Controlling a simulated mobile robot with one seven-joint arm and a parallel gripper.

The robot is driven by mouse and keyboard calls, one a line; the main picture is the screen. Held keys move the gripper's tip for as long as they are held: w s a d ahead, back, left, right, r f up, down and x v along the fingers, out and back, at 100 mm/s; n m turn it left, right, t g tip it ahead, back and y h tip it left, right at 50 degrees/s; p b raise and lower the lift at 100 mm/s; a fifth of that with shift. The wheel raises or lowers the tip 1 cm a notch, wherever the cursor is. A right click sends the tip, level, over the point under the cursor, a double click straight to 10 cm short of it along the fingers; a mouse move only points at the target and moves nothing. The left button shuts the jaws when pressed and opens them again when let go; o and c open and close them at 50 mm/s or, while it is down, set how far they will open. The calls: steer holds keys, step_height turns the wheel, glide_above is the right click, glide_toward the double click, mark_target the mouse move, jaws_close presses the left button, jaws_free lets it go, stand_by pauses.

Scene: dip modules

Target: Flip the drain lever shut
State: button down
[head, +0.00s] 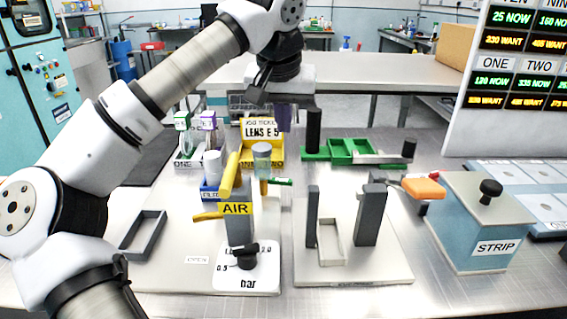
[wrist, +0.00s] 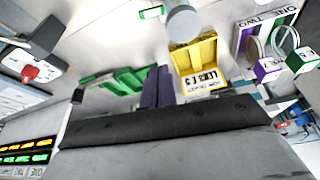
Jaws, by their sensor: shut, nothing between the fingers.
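A small green lever (head: 280,181) sticks out to the right from the foot of a grey-capped cylinder (head: 262,152), beside the AIR post (head: 238,222). It looks like the drain lever, though no label on it is readable. In the wrist view a green piece (wrist: 150,12) beside the grey cylinder (wrist: 183,24) looks like the same lever, cut near the top edge. My gripper (head: 284,128) points down behind and above the lever, apart from it. Its purple fingers (wrist: 157,87) are together with nothing between them.
A yellow handle (head: 229,174) stands on the AIR post, left of the cylinder. The yellow LENS bin (head: 263,129) and green tray (head: 351,150) lie behind. Grey uprights (head: 370,215) stand to the right on a plate. A STRIP box (head: 478,225) is farther right.

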mark_target(285, 183)
steer(key=x, duration=1)
steer(key=shift+d, duration=0.1)
steer(key=s, duration=0.3)
steer(key=shift+a+f, duration=0.3)
steer(key=shift+s+f, duration=0.15)
steer(key=shift+s, duration=0.25)
steer(key=shift+s, duration=0.55)
steer(key=shift+s+d+b, duration=0.1)
steer(key=shift+s+b, duration=0.2)
steer(key=shift+s+a, duration=0.2)
steer(key=shift+s, duration=0.6)
steer(key=shift+w, duration=0.1)
